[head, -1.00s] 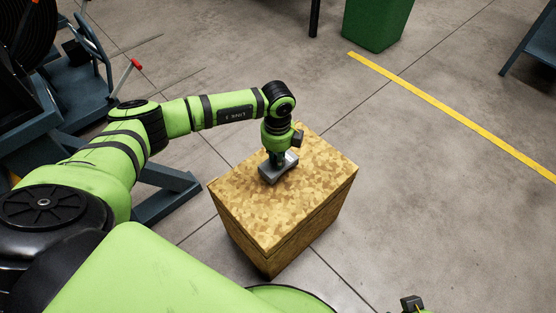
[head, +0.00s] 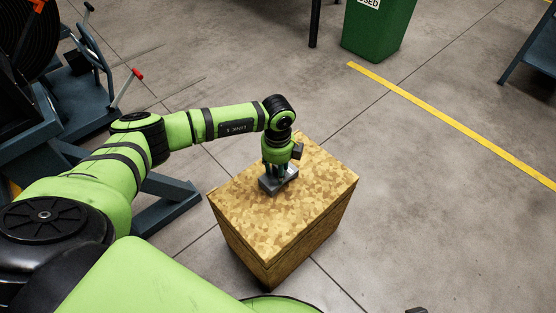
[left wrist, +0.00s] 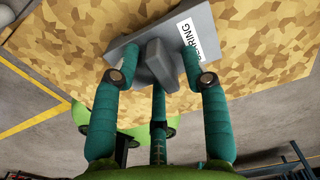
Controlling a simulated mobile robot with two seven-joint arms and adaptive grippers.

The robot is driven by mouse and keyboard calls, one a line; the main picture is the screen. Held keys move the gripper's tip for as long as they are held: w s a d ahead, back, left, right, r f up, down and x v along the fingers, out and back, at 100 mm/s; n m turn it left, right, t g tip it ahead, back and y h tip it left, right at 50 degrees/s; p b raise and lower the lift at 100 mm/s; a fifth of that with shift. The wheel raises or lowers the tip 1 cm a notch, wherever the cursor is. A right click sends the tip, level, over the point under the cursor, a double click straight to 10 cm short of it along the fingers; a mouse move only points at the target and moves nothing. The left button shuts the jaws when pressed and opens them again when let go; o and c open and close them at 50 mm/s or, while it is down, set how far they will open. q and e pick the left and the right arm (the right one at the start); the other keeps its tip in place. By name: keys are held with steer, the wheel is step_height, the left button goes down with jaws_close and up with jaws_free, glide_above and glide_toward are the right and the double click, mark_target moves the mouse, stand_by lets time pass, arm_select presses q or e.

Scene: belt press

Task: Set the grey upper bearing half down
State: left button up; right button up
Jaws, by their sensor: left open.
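The box top is bare around the bearing half. A green bin (head: 378,28) stands at the back, with a yellow floor line (head: 450,125) in front of it. Blue-grey machine frames stand at left, one with a red-knobbed lever (head: 137,74). A blue-grey table edge shows at upper right.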

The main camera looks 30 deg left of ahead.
arm_select(q)
step_height(320, 180, up, 12)
steer(key=p, duration=0.2)
steer(key=shift+p, duration=0.4)
arm_select(e)
step_height(320, 180, down, 8)
steer(key=shift+g, duration=0.3)
steer(key=shift+s, duration=0.15)
